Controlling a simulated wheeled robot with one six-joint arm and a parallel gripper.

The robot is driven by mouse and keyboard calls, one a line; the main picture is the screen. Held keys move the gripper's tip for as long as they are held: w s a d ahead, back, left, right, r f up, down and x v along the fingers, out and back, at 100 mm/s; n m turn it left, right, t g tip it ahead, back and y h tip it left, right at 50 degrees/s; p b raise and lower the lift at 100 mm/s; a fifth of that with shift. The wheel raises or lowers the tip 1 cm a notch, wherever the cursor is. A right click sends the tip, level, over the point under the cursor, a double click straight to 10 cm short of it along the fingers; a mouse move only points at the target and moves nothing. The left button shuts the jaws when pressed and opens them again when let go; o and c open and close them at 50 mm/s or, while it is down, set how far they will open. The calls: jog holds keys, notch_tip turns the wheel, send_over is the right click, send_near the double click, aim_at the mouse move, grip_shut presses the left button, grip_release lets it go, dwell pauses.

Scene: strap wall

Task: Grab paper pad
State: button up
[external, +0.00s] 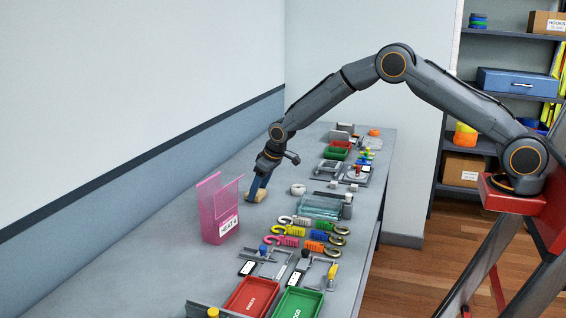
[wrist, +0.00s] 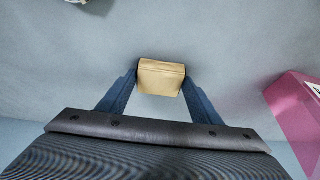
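The paper pad is a small tan block (wrist: 161,78) in the wrist view. It sits between the blue fingertips of my gripper (wrist: 160,86), with a finger against each side and no clear gap. In the external view my gripper (external: 257,186) points down at the far-left part of the bench, and the tan pad (external: 258,197) shows at its fingertips. The pad is at or very close to the bench surface; I cannot tell whether it touches it.
A pink open-topped bin (external: 221,212) stands on the bench (external: 180,262) near my gripper; it is at the right edge in the wrist view (wrist: 300,110). A white ring-shaped item (external: 298,189) lies to the right. Hooks, trays and fittings line the bench's right side.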

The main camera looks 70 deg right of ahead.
jog(key=shift+c, duration=1.2)
jog(key=shift+r, duration=0.1)
